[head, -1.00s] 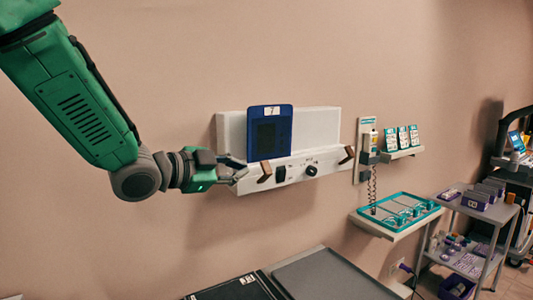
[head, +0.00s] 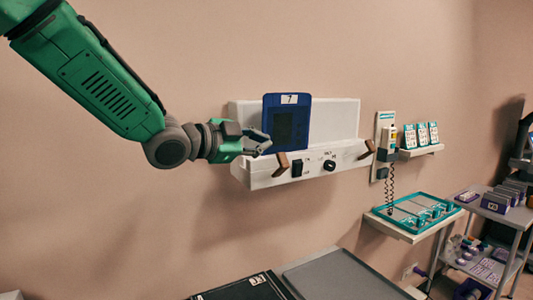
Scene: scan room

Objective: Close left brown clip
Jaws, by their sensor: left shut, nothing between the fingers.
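The left brown clip (head: 281,164) sticks out from the front of the white wall unit (head: 345,153), below the blue cassette (head: 287,108). It is tilted, its top leaning right. A matching right brown clip (head: 368,149) is at the unit's right end. My left gripper (head: 263,147) is shut and empty, just up and left of the left clip and in front of the cassette's lower left corner. A small gap shows between fingertips and clip; I cannot tell their depth apart. My right gripper is out of view.
A black switch (head: 297,168) and a black knob (head: 329,165) sit between the clips. To the right are a wall handset (head: 388,142), a shelf with a teal tray (head: 424,205) and a grey cart (head: 499,212). A dark-and-grey surface (head: 345,274) lies below.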

